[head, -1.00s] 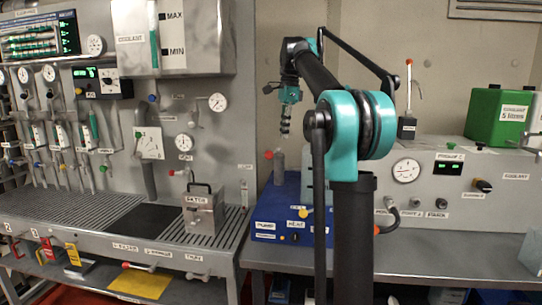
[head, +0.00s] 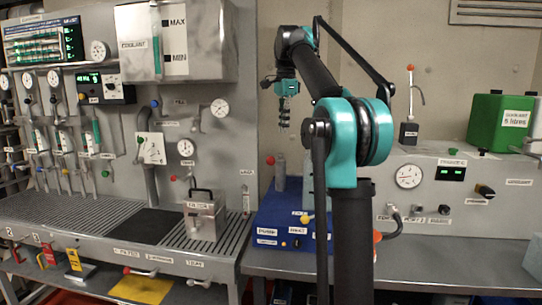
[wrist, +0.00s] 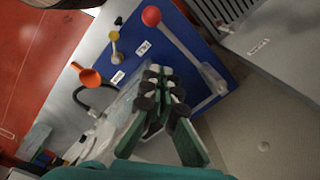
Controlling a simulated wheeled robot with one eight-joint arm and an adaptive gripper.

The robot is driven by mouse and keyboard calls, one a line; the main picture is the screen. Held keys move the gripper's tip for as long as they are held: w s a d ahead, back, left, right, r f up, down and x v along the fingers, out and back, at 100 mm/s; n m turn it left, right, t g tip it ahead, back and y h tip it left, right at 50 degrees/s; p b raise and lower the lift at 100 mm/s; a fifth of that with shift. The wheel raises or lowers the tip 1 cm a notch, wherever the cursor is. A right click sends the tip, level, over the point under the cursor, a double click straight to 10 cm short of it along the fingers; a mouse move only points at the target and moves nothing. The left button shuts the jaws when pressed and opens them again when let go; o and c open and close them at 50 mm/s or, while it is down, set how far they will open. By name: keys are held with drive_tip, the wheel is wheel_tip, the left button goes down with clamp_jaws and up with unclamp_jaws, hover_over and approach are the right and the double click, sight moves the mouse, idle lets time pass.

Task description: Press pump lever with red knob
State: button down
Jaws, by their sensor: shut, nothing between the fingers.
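The red knob (head: 270,160) sits at the end of a pale grey lever on top of a blue pump box (head: 270,218). In the wrist view the red knob (wrist: 151,16) is at the top, and its lever (wrist: 187,52) slants down to the right across the blue panel. My gripper (head: 283,123) hangs pointing down above the box, higher than the knob and apart from it. In the wrist view its fingers (wrist: 160,76) are together and empty, below and beside the lever in the picture. The lever's pivot is partly hidden in the head view.
A yellow knob (wrist: 113,36) and an orange cup-like part (wrist: 90,77) sit near the blue panel. A grey console (head: 440,225) stands right, with a thin red-tipped rod (head: 410,68) and a green box (head: 500,122). A metal filter box (head: 205,215) stands left.

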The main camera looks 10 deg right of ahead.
drive_tip(key=s+a+r+n+t+h, duration=0.2)
drive_tip(key=a+n, duration=0.2)
drive_tip(key=n, duration=0.2)
drive_tip(key=s+a+r+n+t+h, duration=0.1)
drive_tip(key=s+a+n+t+h, duration=0.1)
drive_tip(key=n, duration=0.4)
drive_tip(key=shift+s+a+r+n+t, duration=0.45)
drive_tip(key=shift+a+t, duration=0.35)
drive_tip(key=shift+a, duration=0.4)
drive_tip(key=shift+f, duration=0.1)
drive_tip(key=s+f+x, duration=0.1)
drive_tip(key=s+x, duration=0.1)
drive_tip(key=x, duration=1)
drive_tip(key=shift+f, duration=0.65)
drive_tip(key=shift+s+a, duration=0.1)
drive_tip(key=shift+a, duration=0.05)
